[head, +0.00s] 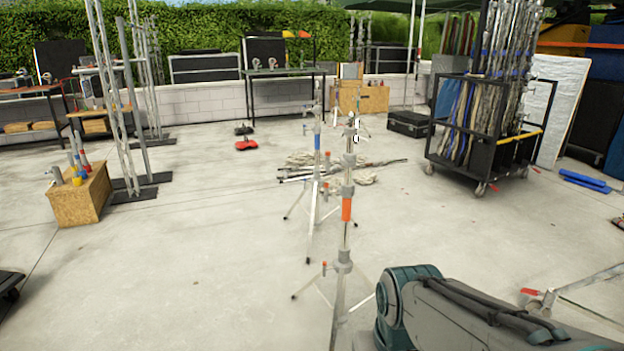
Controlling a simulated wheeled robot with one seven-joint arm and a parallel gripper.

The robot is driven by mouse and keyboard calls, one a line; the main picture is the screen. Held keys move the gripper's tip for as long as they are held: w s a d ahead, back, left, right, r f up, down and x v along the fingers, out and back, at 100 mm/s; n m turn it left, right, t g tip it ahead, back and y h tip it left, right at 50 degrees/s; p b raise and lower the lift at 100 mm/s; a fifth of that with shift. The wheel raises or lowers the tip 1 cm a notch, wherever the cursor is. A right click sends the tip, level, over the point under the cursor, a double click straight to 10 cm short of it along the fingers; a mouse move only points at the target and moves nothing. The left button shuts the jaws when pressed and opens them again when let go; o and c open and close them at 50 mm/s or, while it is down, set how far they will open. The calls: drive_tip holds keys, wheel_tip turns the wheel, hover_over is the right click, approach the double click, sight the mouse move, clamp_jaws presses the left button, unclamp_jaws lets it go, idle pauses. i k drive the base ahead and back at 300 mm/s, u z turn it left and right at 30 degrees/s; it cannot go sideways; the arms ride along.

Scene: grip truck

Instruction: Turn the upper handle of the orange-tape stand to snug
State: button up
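The orange-tape stand (347,209) is an upright metal stand near the middle of the head view, with a band of orange tape on its column. A grey collar (348,160) sits above the tape, and small fittings (354,133) show near the top. Which of these is the upper handle is too small to tell, as is how tight it is. A lower collar (343,261) has a small red-tipped handle on its left. My teal and grey arm fills the lower right, to the right of the stand's base. My gripper is not in view.
A blue-tape stand (317,142) stands close behind and left. Pale rope (350,177) and metal rods lie on the floor behind. A wheeled rack (480,125) is at the right, and a wooden crate (80,198) at the left. Concrete floor is open at left.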

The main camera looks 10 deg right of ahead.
sight(328, 161)
drive_tip(key=k, duration=1.25)
drive_tip(key=u, duration=0.55)
drive_tip(key=i, duration=0.65)
drive_tip(key=u, duration=0.5)
drive_tip(key=i, duration=1.1)
drive_tip(key=z, duration=1.1)
drive_tip(key=i, duration=0.7)
drive_tip(key=z, duration=0.6)
